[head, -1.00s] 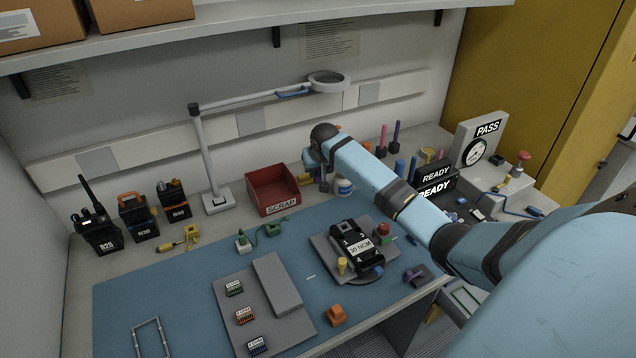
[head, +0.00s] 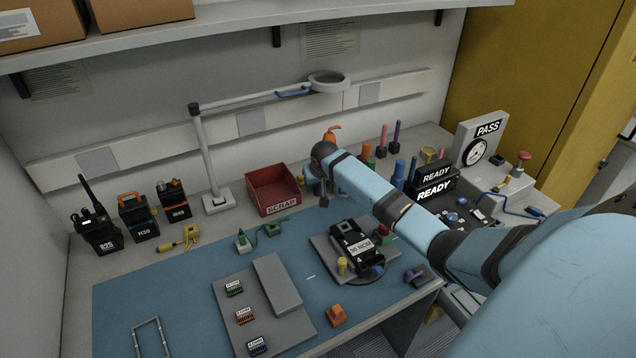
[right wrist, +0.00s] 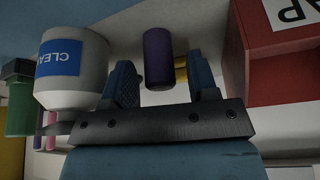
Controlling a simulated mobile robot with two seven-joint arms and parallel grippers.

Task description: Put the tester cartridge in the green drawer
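My right arm reaches in from the right in the head view. My right gripper (head: 319,189) points down behind the work mat, beside the red SCRAP bin, and is partly hidden by my own arm. In the right wrist view its two fingers (right wrist: 162,84) are apart, with a dark purple cylinder (right wrist: 158,58) between them; I cannot tell whether they touch it. I cannot tell which thing is the tester cartridge. A green-edged compartment (head: 467,300), perhaps the green drawer, shows below the bench at right, partly covered by my arm. My left gripper is not in view.
A white CLEAN bottle (right wrist: 70,68) stands close beside one finger. The red SCRAP bin (right wrist: 285,55) is on the other side.

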